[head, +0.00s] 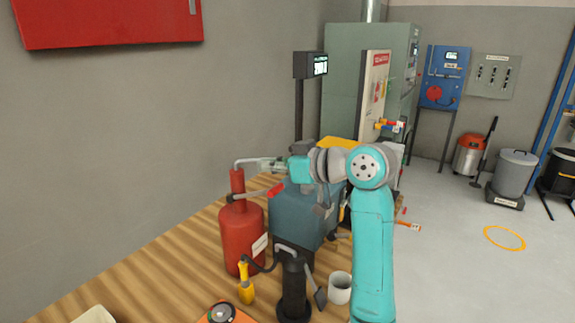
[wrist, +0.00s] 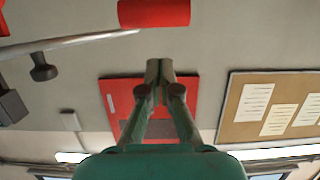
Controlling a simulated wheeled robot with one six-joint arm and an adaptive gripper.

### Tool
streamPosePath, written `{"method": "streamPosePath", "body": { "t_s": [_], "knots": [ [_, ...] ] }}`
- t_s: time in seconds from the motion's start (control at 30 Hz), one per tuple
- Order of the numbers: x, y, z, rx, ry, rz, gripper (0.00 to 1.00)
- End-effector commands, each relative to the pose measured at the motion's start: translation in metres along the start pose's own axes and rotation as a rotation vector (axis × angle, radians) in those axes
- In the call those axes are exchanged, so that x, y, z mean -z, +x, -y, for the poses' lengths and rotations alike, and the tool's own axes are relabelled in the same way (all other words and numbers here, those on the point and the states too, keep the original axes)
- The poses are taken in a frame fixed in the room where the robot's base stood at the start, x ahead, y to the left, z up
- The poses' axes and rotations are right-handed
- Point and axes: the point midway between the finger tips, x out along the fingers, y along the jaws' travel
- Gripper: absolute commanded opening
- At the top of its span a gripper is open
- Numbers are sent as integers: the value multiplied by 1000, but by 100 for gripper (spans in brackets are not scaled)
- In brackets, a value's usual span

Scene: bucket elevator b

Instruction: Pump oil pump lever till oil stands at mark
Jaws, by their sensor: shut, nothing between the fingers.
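The red oil pump (head: 243,235) stands on the wooden bench in the head view, with a pale label on its side and a bent grey pipe at its top. Its lever is a grey rod ending in a red grip (head: 277,188). The grip also shows at the top of the wrist view (wrist: 153,12), with the rod (wrist: 75,42) running left. My gripper (head: 270,165) is shut and empty near the pipe and just above the grip in the head view. Its closed fingertips (wrist: 160,68) appear apart from the grip. I cannot make out an oil level or mark.
A blue-grey machine housing (head: 302,215) stands close right of the pump. In front are a yellow-handled tool (head: 246,284), a black cylinder with a hose (head: 293,285) and a white mug (head: 340,288). A red wall cabinet (head: 110,20) hangs above. The bench's left part is mostly clear.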

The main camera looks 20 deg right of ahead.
Motion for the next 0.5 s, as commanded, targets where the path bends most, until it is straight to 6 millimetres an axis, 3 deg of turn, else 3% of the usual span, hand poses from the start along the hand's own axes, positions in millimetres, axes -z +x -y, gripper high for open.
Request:
{"method": "streamPosePath", "body": {
  "t_s": [0.03, 0.2, 0.5],
  "knots": [
    [-12, -5, -2, -3, 3, 3, 0],
    [-29, -12, -1, -2, 2, 0, 0],
    [-37, -16, -1, -2, 0, -1, 0]
  ]
}}
